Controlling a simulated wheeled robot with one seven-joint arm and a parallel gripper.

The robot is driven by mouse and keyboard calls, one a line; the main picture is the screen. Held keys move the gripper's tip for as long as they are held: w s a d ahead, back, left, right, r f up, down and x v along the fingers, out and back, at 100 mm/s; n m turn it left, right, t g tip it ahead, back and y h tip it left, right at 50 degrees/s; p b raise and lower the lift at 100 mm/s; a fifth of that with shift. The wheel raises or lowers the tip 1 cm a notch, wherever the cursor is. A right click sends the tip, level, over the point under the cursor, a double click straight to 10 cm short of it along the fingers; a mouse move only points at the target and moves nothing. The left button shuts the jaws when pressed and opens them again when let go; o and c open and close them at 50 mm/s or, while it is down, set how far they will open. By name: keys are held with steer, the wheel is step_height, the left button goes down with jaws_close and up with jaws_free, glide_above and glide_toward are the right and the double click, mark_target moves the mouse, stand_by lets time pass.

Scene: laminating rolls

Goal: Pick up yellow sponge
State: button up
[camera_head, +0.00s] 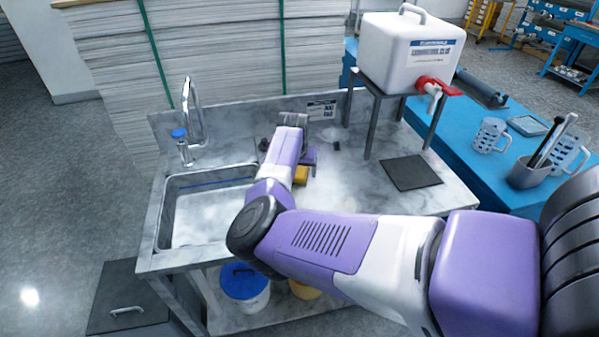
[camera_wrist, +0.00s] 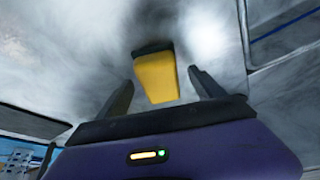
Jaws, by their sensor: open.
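The yellow sponge (camera_head: 301,174) lies on the grey marbled counter to the right of the sink, partly hidden by my arm in the head view. In the wrist view the sponge (camera_wrist: 157,79) shows a yellow body with a dark strip at its far end. My gripper (camera_wrist: 160,92) is open, with one dark finger on each side of the sponge's near part. I cannot tell whether either finger touches it. In the head view the gripper's fingers are hidden behind my arm.
The sink (camera_head: 210,205) with a tap (camera_head: 192,110) is left of my arm. A white water container (camera_head: 410,50) stands on a metal stand (camera_head: 368,125) at the right. A dark mat (camera_head: 411,173) lies on the counter's right part. Stacked sheets (camera_head: 210,55) rise behind.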

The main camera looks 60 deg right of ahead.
mark_target(299, 170)
steer(key=shift+f, duration=0.2)
steer(key=c, duration=1.6)
steer(key=shift+r, duration=0.1)
step_height(299, 170, up, 20)
steer(key=b, duration=0.2)
steer(key=shift+b, duration=0.4)
